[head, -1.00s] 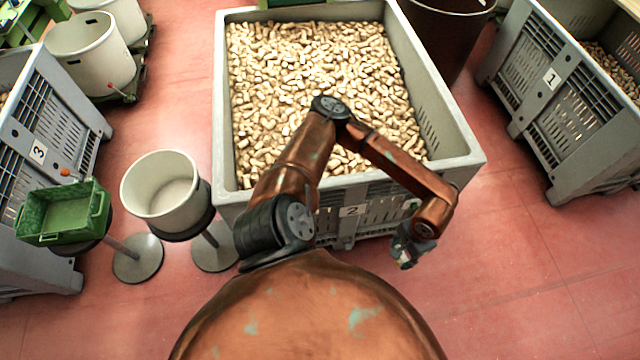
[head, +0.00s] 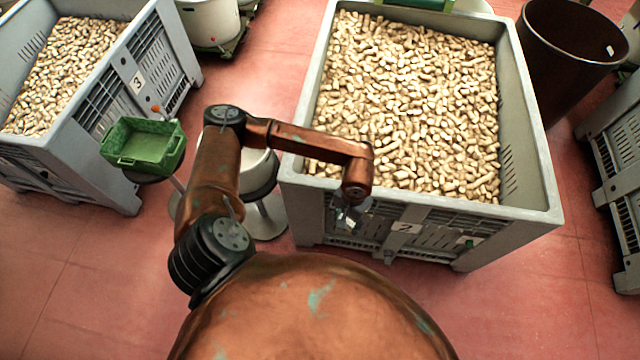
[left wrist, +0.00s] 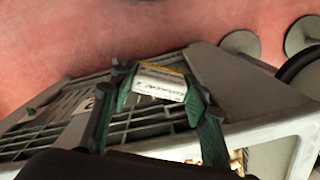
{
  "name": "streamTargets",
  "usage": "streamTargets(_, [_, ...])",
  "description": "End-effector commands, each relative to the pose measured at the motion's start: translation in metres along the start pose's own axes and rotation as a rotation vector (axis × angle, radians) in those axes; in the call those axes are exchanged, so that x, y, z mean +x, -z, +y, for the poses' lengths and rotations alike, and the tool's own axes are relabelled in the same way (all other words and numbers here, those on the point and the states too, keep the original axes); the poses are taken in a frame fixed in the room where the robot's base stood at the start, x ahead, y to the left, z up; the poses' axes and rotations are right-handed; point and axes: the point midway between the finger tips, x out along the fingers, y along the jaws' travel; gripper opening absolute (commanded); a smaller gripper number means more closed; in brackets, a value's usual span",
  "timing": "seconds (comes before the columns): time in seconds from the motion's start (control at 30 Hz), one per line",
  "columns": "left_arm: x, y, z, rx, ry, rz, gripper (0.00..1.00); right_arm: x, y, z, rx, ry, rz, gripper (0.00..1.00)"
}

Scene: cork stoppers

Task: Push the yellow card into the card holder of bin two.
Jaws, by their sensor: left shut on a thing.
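Bin two (head: 545,205) is a grey crate full of corks, with a white "2" label (head: 407,228) on its front. A small green and white piece (head: 468,241) sits on that front, right of the label; I cannot tell whether it is the card holder. My left gripper (head: 348,222) is in front of the bin's left part, left of the label. In the left wrist view the gripper (left wrist: 160,88) is shut on a white printed card (left wrist: 160,82) with a yellow strip along its far edge. My right gripper is not in view.
Bin three (head: 130,100) stands at the left with a green basket (head: 145,143) on a stand near it. A pale bucket (head: 262,172) stands left of bin two, partly behind my arm. A dark barrel (head: 570,60) is at the back right. The red floor in front is clear.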

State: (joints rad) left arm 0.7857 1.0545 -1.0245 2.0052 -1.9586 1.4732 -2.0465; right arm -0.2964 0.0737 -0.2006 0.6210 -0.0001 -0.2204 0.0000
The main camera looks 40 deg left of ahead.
Motion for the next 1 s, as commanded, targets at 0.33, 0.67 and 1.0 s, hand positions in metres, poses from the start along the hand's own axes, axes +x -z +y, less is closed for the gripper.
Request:
streamTargets(0.33, [-0.066, 0.039, -0.037, -0.352, -0.010, 0.036, 0.24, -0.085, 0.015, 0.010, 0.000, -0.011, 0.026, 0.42])
streamTargets(0.67, [-0.076, 0.053, -0.058, -0.512, -0.011, 0.042, 0.24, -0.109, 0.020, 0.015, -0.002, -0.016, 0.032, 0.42])
streamTargets(1.0, [-0.058, 0.053, -0.058, -0.512, -0.012, 0.041, 0.24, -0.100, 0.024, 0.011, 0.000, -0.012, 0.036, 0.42])
